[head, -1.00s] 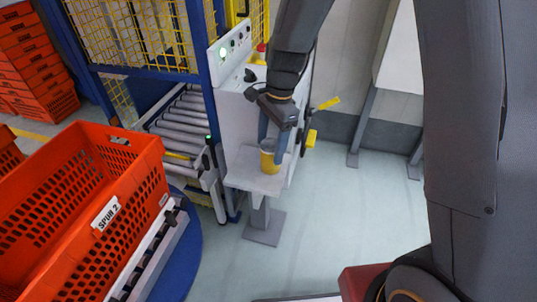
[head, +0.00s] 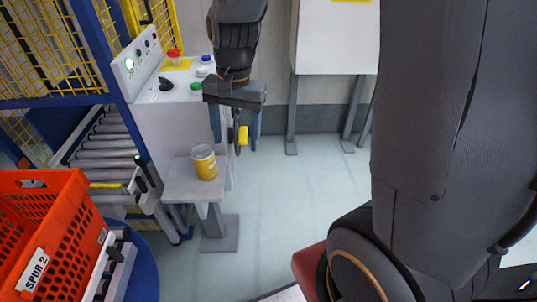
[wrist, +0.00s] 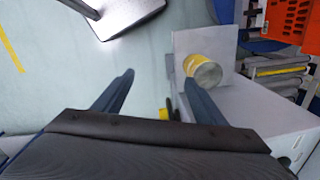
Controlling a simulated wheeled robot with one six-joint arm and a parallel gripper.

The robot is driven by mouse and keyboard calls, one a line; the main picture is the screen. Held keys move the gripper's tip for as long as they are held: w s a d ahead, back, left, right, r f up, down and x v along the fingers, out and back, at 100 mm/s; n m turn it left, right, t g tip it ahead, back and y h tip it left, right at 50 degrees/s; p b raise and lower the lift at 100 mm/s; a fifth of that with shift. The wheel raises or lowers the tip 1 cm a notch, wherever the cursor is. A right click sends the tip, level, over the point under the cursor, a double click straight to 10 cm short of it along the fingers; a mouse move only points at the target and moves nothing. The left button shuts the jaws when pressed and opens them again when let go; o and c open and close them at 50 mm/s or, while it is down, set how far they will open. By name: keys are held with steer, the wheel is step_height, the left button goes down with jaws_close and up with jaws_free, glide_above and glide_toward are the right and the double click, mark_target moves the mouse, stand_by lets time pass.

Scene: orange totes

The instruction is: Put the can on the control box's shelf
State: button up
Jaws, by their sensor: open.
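The yellow can (head: 203,162) with a grey top stands upright on the small shelf (head: 180,187) at the front of the white control box (head: 172,122). In the wrist view the can (wrist: 204,72) rests on the pale shelf (wrist: 190,41), beside one fingertip. My gripper (head: 235,145) is open and empty, above and to the right of the can in the head view. Its fingers point down and are apart from the can.
An orange tote (head: 45,225) labelled SPUR 2 stands at lower left, beside a roller conveyor (head: 108,150). Buttons and a red knob (head: 174,55) sit on top of the box. A white panel on legs (head: 335,40) stands behind. The floor right of the shelf is clear.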

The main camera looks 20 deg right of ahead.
steer(key=s+d+f+n, duration=0.2)
steer(key=s+d+n, duration=0.4)
steer(key=s+n, duration=0.1)
steer(key=shift+s+d+t+h, duration=0.15)
steer(key=shift+s+t+h, duration=0.25)
steer(key=shift+s, duration=0.45)
